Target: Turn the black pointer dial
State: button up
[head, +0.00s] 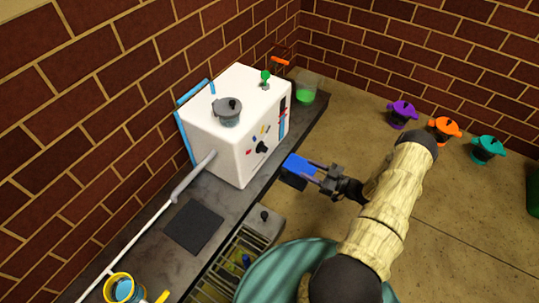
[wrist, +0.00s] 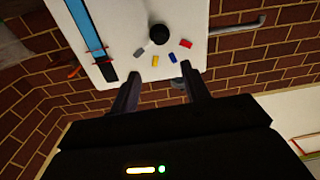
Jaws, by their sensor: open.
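The black pointer dial (head: 262,147) sits on the front face of a white box (head: 233,150). The dial also shows in the wrist view (wrist: 159,34), as a round black knob ringed on one side by grey, yellow, blue and red marks.
A blue and black piece (head: 298,165) shows by my fingertips at the counter edge. A grey lidded pot (head: 228,111) and a green knob (head: 265,74) are on the box top. A grey pipe (head: 193,177) runs from its side. A green jar (head: 306,92) stands behind.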

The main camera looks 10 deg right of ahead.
aim_at(263, 149)
jog(key=shift+w+a, duration=0.1)
jog(key=b+x, duration=0.7)
jog(key=x, duration=1)
jog(key=shift+w, duration=0.15)
jog(key=c, duration=1)
